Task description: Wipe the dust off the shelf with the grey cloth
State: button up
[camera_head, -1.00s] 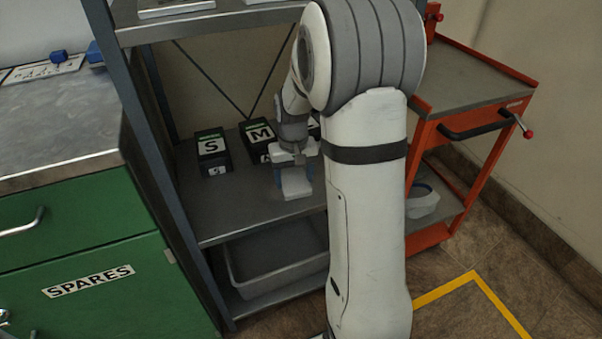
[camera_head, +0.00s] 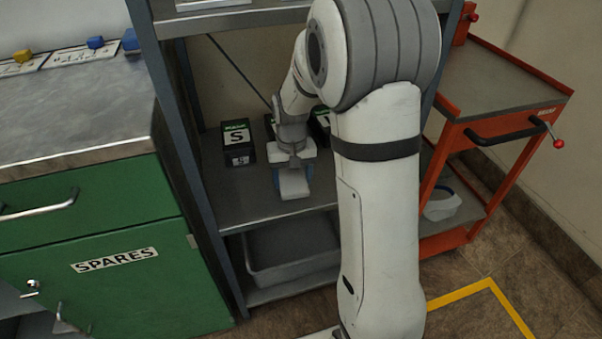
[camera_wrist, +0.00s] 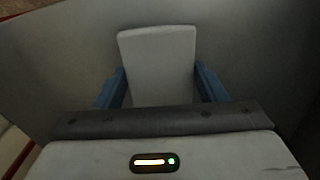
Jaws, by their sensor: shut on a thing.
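My gripper (camera_head: 292,180) is inside the shelf unit, low over the middle shelf (camera_head: 240,202). It is shut on the grey cloth (camera_head: 294,186), a pale grey block-like pad. In the wrist view the cloth (camera_wrist: 157,62) lies between the two blue fingers, with the shelf surface (camera_wrist: 250,60) around it. The cloth is at or just above the shelf; I cannot tell whether it touches. No dust can be made out on the bare shelf. My arm covers the right part of the shelf.
A black box marked S (camera_head: 238,145) stands behind and left of my gripper; more boxes are partly hidden behind my arm. A grey bin (camera_head: 290,262) sits below. Shelf post (camera_head: 185,150) and green cabinet (camera_head: 100,250) are left, a red cart (camera_head: 455,150) right.

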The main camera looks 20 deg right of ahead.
jog(key=shift+a, duration=0.55)
notch_tip(320, 180, up, 6)
jog(key=p, duration=0.5)
jog(key=shift+w+r, duration=0.1)
